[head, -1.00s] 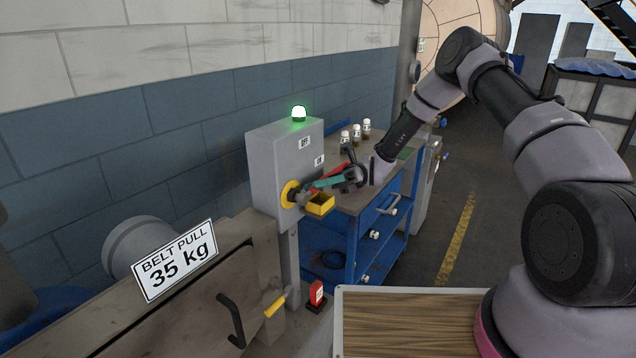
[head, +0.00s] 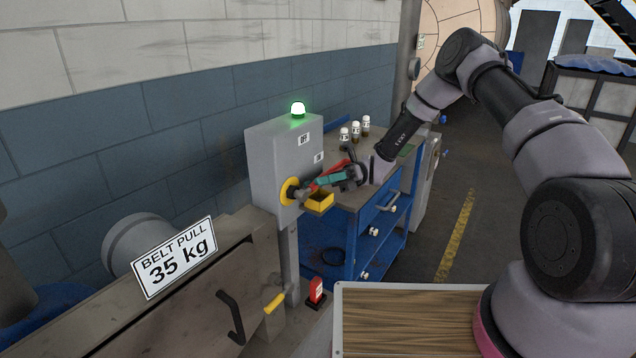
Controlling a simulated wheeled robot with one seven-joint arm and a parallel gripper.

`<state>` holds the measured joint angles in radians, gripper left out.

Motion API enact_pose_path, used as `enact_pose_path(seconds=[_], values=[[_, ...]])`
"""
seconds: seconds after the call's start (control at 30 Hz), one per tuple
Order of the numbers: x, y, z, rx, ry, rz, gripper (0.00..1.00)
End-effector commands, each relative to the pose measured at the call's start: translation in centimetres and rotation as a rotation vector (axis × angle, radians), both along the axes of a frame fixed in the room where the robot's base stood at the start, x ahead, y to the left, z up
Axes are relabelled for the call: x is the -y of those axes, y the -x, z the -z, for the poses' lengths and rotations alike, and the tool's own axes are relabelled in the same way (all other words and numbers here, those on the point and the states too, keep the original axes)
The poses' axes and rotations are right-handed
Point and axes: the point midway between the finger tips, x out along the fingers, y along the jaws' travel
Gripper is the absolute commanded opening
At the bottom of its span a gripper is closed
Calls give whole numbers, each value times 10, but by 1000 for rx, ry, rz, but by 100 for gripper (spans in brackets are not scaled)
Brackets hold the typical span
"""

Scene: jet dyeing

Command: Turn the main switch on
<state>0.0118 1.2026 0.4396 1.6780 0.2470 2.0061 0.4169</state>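The main switch is on the front of a grey box (head: 266,165) on a post. A green lamp (head: 298,110) on top of the box is lit. My gripper (head: 311,188), with teal and red parts, reaches from the right to the switch handle. Its fingertips are at the handle and partly cover it. The view is too small to tell whether they are closed on it, or the handle's exact angle.
A blue workbench (head: 375,225) with several small bottles stands behind. A machine with a "BELT PULL 35 kg" sign (head: 176,257) is at lower left.

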Motion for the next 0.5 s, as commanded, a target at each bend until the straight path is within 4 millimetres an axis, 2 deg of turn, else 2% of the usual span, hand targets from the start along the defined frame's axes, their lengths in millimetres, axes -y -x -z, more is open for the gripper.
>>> enact_pose_path(seconds=[0.5], values=[[61, -65, 20, -1, -1, 3, 36]])
